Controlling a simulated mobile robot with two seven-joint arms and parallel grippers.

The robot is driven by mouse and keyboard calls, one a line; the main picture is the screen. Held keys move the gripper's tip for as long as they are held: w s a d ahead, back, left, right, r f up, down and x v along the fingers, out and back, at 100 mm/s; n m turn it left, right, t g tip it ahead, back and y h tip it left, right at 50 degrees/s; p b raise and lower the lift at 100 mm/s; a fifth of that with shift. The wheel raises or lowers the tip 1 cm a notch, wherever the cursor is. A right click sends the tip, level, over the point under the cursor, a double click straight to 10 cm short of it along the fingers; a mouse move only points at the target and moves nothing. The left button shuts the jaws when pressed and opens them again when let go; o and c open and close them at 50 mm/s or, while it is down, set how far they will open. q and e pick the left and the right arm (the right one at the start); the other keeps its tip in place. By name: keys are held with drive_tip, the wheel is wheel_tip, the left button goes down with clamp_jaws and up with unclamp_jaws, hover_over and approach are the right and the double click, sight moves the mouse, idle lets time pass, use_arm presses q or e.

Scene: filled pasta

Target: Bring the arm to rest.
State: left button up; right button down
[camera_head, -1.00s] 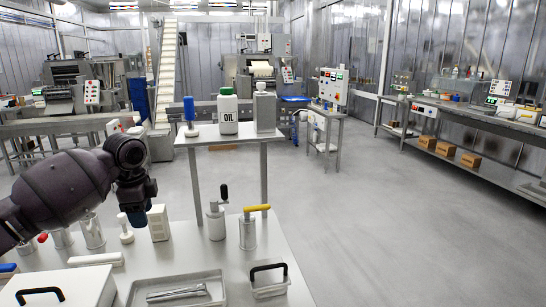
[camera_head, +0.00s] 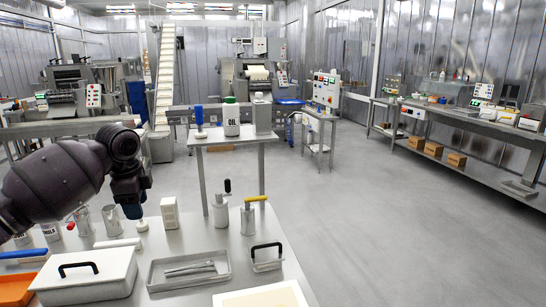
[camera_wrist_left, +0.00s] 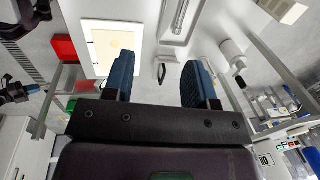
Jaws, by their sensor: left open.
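My left arm comes in from the left of the head view, with my left gripper (camera_head: 132,208) pointing down over the left part of the near table (camera_head: 205,240). In the left wrist view its two blue fingers (camera_wrist_left: 153,82) stand wide apart with nothing between them. The gripper is open and empty. It hangs near a white box-shaped container (camera_head: 169,213) and a small white object (camera_head: 142,226), and I cannot tell the exact gap. My right gripper is not in view.
The near table holds a white lidded box (camera_head: 85,275), a metal tray with tools (camera_head: 188,270), a black-handled container (camera_head: 267,257) and two dispensers, one yellow-handled (camera_head: 248,218). Behind, a raised shelf carries an oil bottle (camera_head: 231,118). The floor at right (camera_head: 385,220) is free.

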use_arm(q)
drive_tip(key=s+d+f+n+h, duration=0.15)
drive_tip(key=s+d+f, duration=0.35)
drive_tip(key=s+f, duration=0.6)
drive_tip(key=s+d+f+n, duration=0.2)
drive_tip(key=s+d+f, duration=0.3)
drive_tip(key=s+f, duration=0.6)
drive_tip(key=s+a+f+n+t+y, duration=0.1)
drive_tip(key=s+a+f+n, duration=0.1)
drive_tip(key=s+n, duration=0.6)
drive_tip(key=s+a+f+n+t+y, duration=0.1)
drive_tip(key=s+a+n, duration=0.2)
drive_tip(key=s, duration=1)
drive_tip(key=w+f+t+b, duration=0.3)
drive_tip(key=f+b, duration=0.1)
drive_tip(key=f, duration=0.5)
drive_tip(key=w+f+t+b, duration=0.4)
drive_tip(key=f, duration=0.5)
drive_tip(key=shift+d+f+m+h, duration=0.25)
drive_tip(key=shift+m+h, duration=0.1)
drive_tip(key=shift+h, duration=0.1)
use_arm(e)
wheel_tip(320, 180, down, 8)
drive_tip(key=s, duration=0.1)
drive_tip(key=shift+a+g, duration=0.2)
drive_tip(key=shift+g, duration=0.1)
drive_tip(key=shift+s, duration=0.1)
